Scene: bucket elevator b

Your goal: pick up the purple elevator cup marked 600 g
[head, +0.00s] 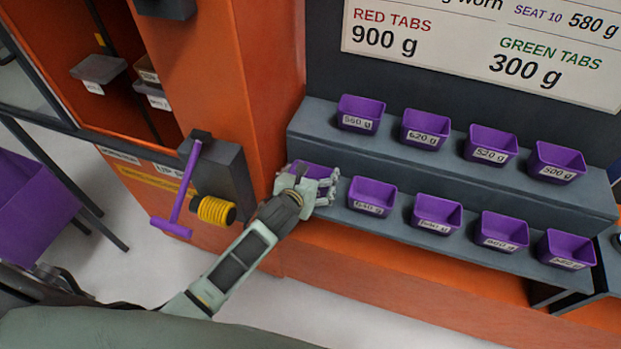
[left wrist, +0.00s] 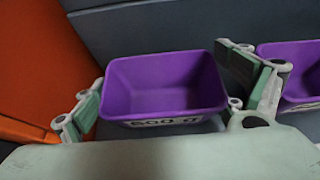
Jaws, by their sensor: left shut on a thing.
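A purple cup (head: 312,170) is at the left end of the lower shelf step, mostly hidden by my left gripper (head: 310,187) in the head view. In the left wrist view the purple cup (left wrist: 163,84) is upright and empty, between the two fingers of my left gripper (left wrist: 168,98). The gripper is shut on its left and right sides. Its white label (left wrist: 165,122) is partly covered and seems to read 600 g. I cannot tell whether the cup's base rests on the shelf. My right gripper is not in view.
A similar purple cup (head: 372,195) stands close to the right on the lower step, with several more beyond it. The upper step (head: 393,146) also bears several cups. A purple crank handle (head: 181,190) with a yellow coil (head: 214,210) juts out left of my arm.

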